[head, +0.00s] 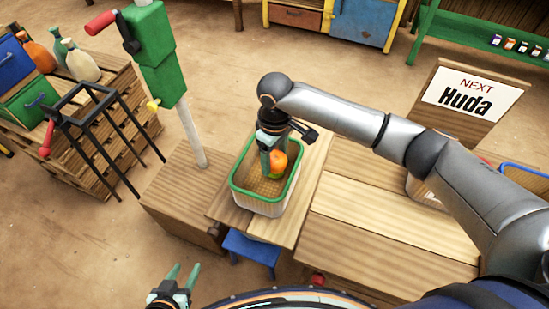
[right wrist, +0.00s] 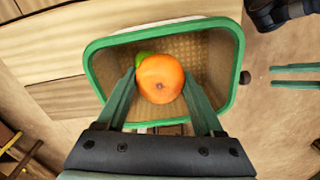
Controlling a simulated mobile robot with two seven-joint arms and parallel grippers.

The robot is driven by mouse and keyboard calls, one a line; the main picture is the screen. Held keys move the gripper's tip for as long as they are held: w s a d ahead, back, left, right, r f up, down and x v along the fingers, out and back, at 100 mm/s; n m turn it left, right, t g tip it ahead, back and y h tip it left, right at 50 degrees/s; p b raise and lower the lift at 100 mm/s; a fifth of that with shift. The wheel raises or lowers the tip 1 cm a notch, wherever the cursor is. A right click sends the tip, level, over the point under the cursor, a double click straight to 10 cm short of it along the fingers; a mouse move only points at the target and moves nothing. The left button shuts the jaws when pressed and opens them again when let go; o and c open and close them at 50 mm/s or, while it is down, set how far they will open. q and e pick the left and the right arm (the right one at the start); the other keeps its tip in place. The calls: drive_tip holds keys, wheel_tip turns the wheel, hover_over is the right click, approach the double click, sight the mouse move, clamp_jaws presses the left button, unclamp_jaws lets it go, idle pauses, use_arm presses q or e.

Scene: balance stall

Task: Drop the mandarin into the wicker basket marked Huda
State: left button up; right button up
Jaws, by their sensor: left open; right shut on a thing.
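The orange mandarin (head: 277,164) is between the fingers of my right gripper (head: 271,168), over the opening of a green-rimmed basket (head: 262,208) with a woven inside. In the right wrist view the mandarin (right wrist: 160,80) is pinched between both fingers, with the basket's green rim (right wrist: 97,70) around it. How far it is above the basket floor is hard to tell. Something green (right wrist: 143,57) shows behind it; I cannot tell what. I see no name on this basket. My left gripper (head: 172,280) is open and empty at the bottom left.
A sign reading "NEXT Huda" (head: 468,98) stands on the wooden counter (head: 390,230) at right. A blue-rimmed container (head: 525,172) is at the right edge. Another container (head: 428,190) is partly hidden by my right arm. A green post (head: 160,70) stands left of the basket.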

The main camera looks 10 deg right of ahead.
sight(275, 155)
drive_tip(key=o, duration=1.4)
wheel_tip(275, 155, up, 12)
drive_tip(key=shift+r+p, duration=0.2)
drive_tip(key=shift+p, duration=0.25)
